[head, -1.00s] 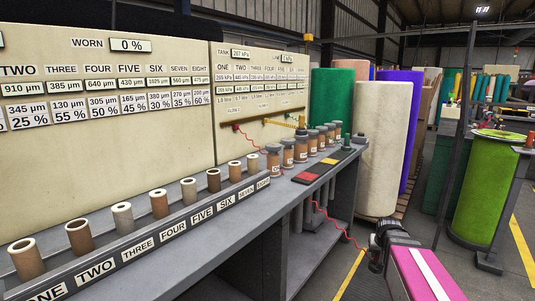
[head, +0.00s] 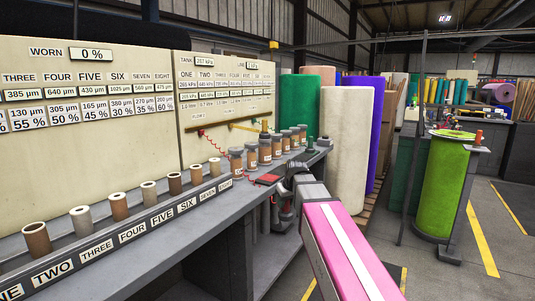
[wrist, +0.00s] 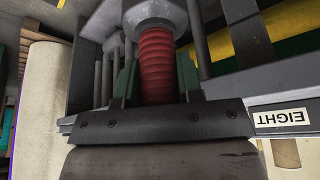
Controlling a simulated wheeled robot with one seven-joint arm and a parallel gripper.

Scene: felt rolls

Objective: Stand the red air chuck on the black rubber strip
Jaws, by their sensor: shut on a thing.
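My gripper (wrist: 156,85) is shut on the red air chuck (wrist: 157,60); in the wrist view its ribbed red body is between the two green fingers, with a grey rounded end above. In the head view my gripper (head: 284,207) is at the front edge of the bench, below the bench top's right end, and mostly hidden by my pink arm. The black rubber strip (head: 308,158) lies on the bench top behind it, largely covered by my wrist; a red patch (head: 266,180) shows at its near end. I cannot tell whether the chuck touches anything.
Several brown jars (head: 265,152) stand along the bench behind the strip. Felt tubes stand in a row on the numbered rack (head: 140,222). Tall felt rolls (head: 344,145) stand beyond the bench, a green roll (head: 443,190) at right.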

